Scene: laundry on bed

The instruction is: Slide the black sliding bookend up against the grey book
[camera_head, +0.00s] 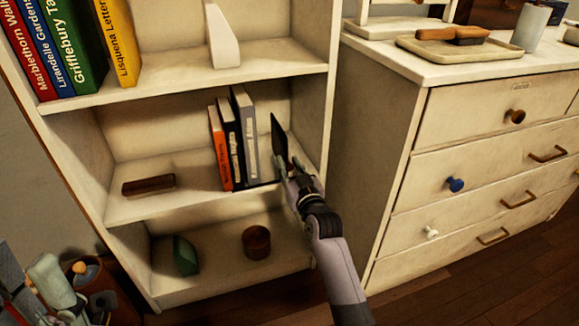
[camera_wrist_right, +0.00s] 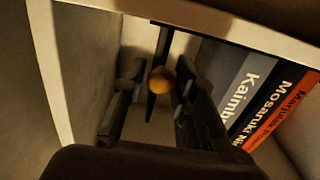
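The black bookend (camera_head: 279,141) is a thin upright plate on the middle shelf, right of the grey book (camera_head: 245,135) with a gap between them. My right gripper (camera_head: 292,167) is in front of the bookend. In the right wrist view the fingers (camera_wrist_right: 155,100) are open on either side of the bookend's dark upright edge (camera_wrist_right: 151,105) and an orange round knob (camera_wrist_right: 162,79). A gap shows beside the left finger; contact at the right finger is unclear. The grey book's spine (camera_wrist_right: 247,82) lies to the right there. At the head view's lower left, partly cut-off pale shapes may be my left arm; its fingertips cannot be made out.
A black book (camera_head: 231,143) and an orange book (camera_head: 219,147) stand left of the grey one. A brown block (camera_head: 148,185) lies farther left. The shelf's right side wall (camera_head: 312,110) is close to my right gripper. A dresser (camera_head: 405,165) stands to the right.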

